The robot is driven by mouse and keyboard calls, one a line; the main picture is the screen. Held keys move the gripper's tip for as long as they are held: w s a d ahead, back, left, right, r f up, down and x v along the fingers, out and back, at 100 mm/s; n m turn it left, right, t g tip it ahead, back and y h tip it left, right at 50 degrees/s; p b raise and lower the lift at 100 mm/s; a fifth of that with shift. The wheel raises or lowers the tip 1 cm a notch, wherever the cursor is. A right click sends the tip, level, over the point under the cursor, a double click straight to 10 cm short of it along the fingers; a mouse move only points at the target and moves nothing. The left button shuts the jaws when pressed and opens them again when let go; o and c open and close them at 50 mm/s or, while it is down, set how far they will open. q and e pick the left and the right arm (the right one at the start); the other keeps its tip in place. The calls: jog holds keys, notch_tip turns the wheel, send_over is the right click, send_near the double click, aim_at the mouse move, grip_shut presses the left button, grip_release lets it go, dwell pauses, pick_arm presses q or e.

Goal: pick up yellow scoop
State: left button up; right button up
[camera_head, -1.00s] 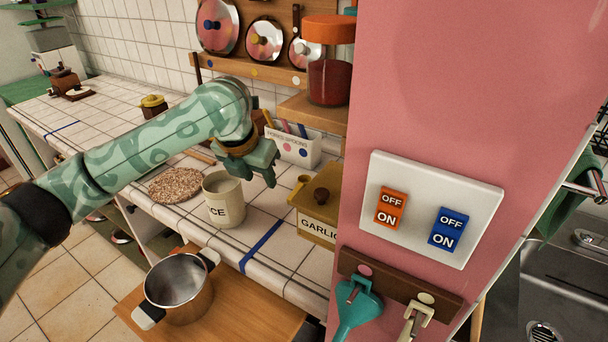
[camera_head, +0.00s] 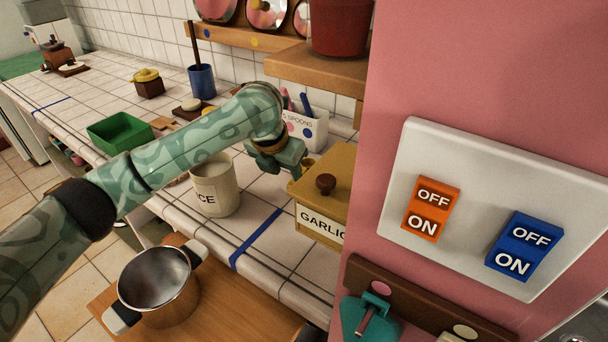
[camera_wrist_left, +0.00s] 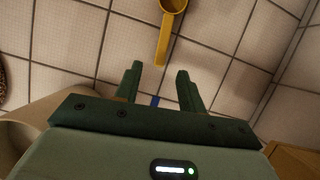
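The yellow scoop (camera_wrist_left: 162,42) shows in the left wrist view at the top, bowl at the upper edge and handle pointing down toward my fingers. My left gripper (camera_wrist_left: 158,72) is open there, and the handle's end lies just ahead of the gap between its fingertips. In the head view my left gripper (camera_head: 283,162) hangs over the counter, left of the yellow garlic box (camera_head: 325,188). A small yellow bit beside it may be the scoop, mostly hidden. My right gripper is not in view.
A cream canister (camera_head: 214,188) stands left of my gripper, and a white spoon holder (camera_head: 307,130) behind it. A wooden shelf (camera_head: 315,70) overhangs at the back. A pink panel (camera_head: 450,60) blocks the right. A metal pot (camera_head: 157,280) stands in front, lower.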

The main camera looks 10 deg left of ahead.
aim_at(291, 183)
pick_arm(q)
jog(key=b+x, duration=0.3)
jog(key=x, duration=0.1)
jog(key=shift+w+f, duration=0.1)
jog(key=shift+f, duration=0.2)
jog(key=shift+w+f, duration=0.2)
jog(key=shift+f, duration=0.15)
jog(key=shift+r, duration=0.25)
grip_shut()
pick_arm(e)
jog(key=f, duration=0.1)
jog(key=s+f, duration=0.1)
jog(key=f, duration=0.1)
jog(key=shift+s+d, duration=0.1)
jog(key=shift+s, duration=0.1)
